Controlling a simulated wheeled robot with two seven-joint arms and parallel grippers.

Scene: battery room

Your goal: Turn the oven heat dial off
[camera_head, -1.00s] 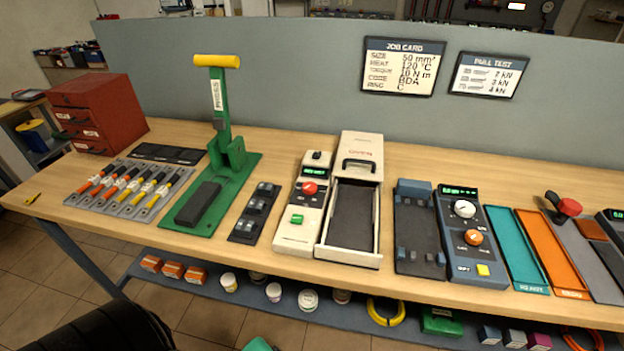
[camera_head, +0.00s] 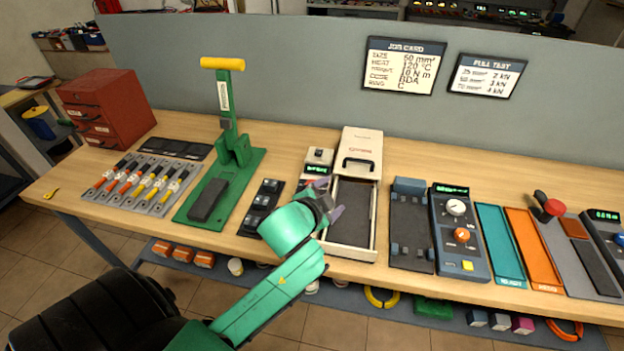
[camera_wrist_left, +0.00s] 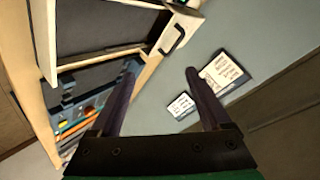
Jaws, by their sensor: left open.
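The white oven (camera_head: 361,145) stands mid-bench with its drawer (camera_head: 373,240) pulled out. Its control panel (camera_head: 319,157), with a lit green display, is at the oven's left. My left gripper (camera_head: 331,199) is open and empty, in front of the panel and the drawer's left side. In the left wrist view the open fingers (camera_wrist_left: 160,70) have nothing between them. The oven's dark handle (camera_wrist_left: 173,40) and the drawer (camera_wrist_left: 100,50) show beyond them. My right gripper is out of view.
A green press (camera_head: 232,150) with a yellow handle and a dark switch block (camera_head: 263,205) stand left of the oven. A dark fixture (camera_head: 411,235) and a blue-grey control box (camera_head: 459,240) stand right. A grey panel with cards rises behind.

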